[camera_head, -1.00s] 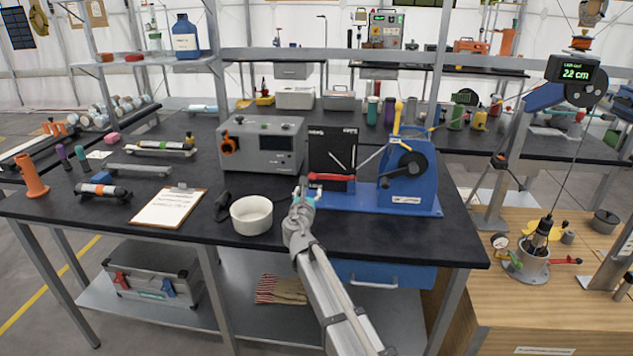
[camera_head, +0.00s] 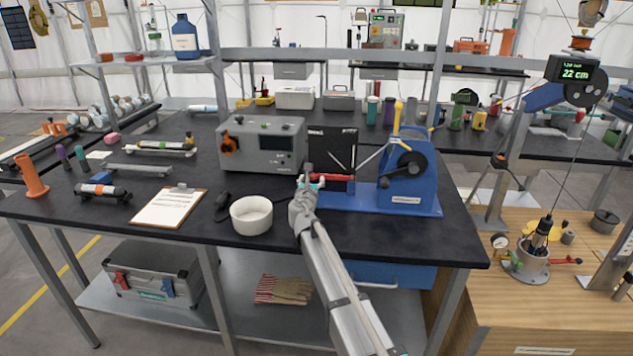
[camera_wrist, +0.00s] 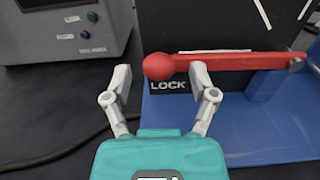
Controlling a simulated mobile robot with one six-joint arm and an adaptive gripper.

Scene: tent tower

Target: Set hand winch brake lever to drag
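The blue hand winch (camera_head: 408,172) stands on the dark bench, with a crank on its drum side and a blue base plate. Its red brake lever (camera_head: 338,178) lies nearly level in front of a black panel (camera_head: 332,146) with white marks. In the wrist view the lever (camera_wrist: 235,62) ends at its left in a round red knob (camera_wrist: 158,66), just above the word LOCK. My gripper (camera_head: 310,181) is at the knob end; in the wrist view its open fingers (camera_wrist: 160,74) sit either side of the knob. The right fingertip overlaps the lever's lower edge; contact is unclear.
A grey instrument box (camera_head: 262,146) stands left of the panel. A white bowl (camera_head: 251,215), a clipboard (camera_head: 168,207) and a dark cable lie left of my arm. Bench space in front of the winch base is clear.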

